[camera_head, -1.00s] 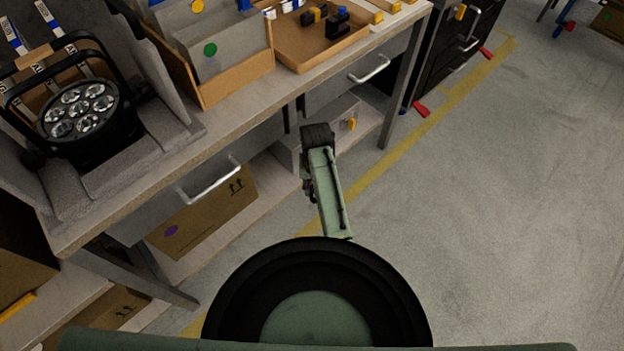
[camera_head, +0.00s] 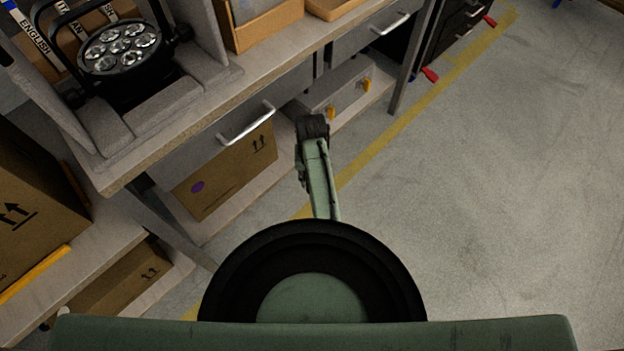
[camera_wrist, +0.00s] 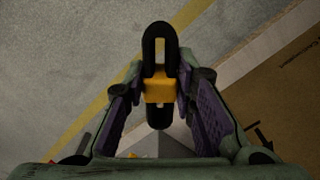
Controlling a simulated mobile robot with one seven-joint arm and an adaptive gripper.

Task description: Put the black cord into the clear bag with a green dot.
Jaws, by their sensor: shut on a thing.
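The black cord (camera_wrist: 149,50) is a folded loop with a yellow band around its middle. My gripper (camera_wrist: 160,88) is shut on it at the yellow band, and black ends stick out on both sides of the band. In the head view I cannot make out the cord or the fingers. The grey, see-through-looking bag (camera_head: 247,9) stands in a cardboard holder at the top edge of the head view. Its green dot is out of the frame now.
The bench (camera_head: 190,120) with a stage light (camera_head: 120,50) on it runs along the left. Below are a drawer handle (camera_head: 247,122) and a cardboard box with a purple dot (camera_head: 225,170). The floor (camera_head: 480,200) at right is clear.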

